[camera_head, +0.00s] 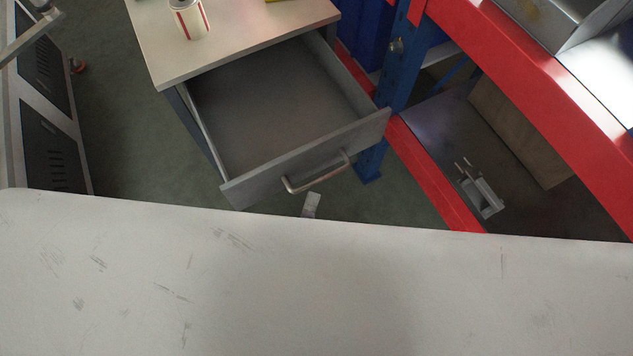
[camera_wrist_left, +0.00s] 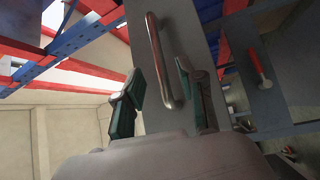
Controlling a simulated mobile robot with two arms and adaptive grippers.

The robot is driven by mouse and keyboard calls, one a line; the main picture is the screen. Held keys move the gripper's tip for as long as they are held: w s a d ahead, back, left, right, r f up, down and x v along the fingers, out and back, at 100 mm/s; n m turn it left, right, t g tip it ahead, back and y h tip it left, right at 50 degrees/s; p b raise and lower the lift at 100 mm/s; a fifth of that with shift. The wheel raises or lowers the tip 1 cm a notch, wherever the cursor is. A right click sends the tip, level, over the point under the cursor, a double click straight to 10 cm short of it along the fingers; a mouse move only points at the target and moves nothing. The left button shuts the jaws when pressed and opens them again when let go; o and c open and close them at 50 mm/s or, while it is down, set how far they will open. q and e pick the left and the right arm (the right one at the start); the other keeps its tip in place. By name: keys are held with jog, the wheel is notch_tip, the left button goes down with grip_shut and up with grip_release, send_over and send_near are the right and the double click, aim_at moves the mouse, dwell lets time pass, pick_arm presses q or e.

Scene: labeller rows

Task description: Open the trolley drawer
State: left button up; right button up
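The trolley (camera_head: 235,40) has a light top and a grey drawer (camera_head: 275,105), which is pulled well out and empty inside. Its front carries a curved metal handle (camera_head: 318,174). In the left wrist view the handle (camera_wrist_left: 163,60) runs up the drawer front (camera_wrist_left: 190,45). My left gripper (camera_wrist_left: 160,78) is open, its dark green fingers apart on both sides of the handle, with gaps visible. In the head view only a small pale part of my left gripper (camera_head: 311,204) shows, just below the handle. My right gripper is not in view.
A red and blue rack (camera_head: 400,70) stands close to the drawer's right side. A grey metal object (camera_head: 481,192) lies on its lower shelf. Green floor (camera_head: 130,130) is free left of the trolley.

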pick_arm(q)
jog(key=v, duration=0.6)
dwell(0.4)
jog(key=s+a+f+m+g, duration=0.1)
jog(key=a+f+m+g, duration=0.15)
jog(key=f, duration=0.55)
jog(key=s+a+f+m+g, duration=0.1)
jog(key=f+m+g, duration=0.3)
jog(key=f, duration=0.5)
jog(key=s+a+f+m+g, duration=0.1)
jog(key=a+f+m+g, duration=0.2)
jog(key=f, duration=0.5)
jog(key=s+a+f+m+g+y, duration=0.4)
jog(key=s+a+f+m+g, duration=0.3)
jog(key=s+a+f, duration=0.5)
jog(key=shift+s+f+g, duration=0.85)
jog(key=shift+s, duration=0.1)
jog(key=shift+w+d, duration=0.1)
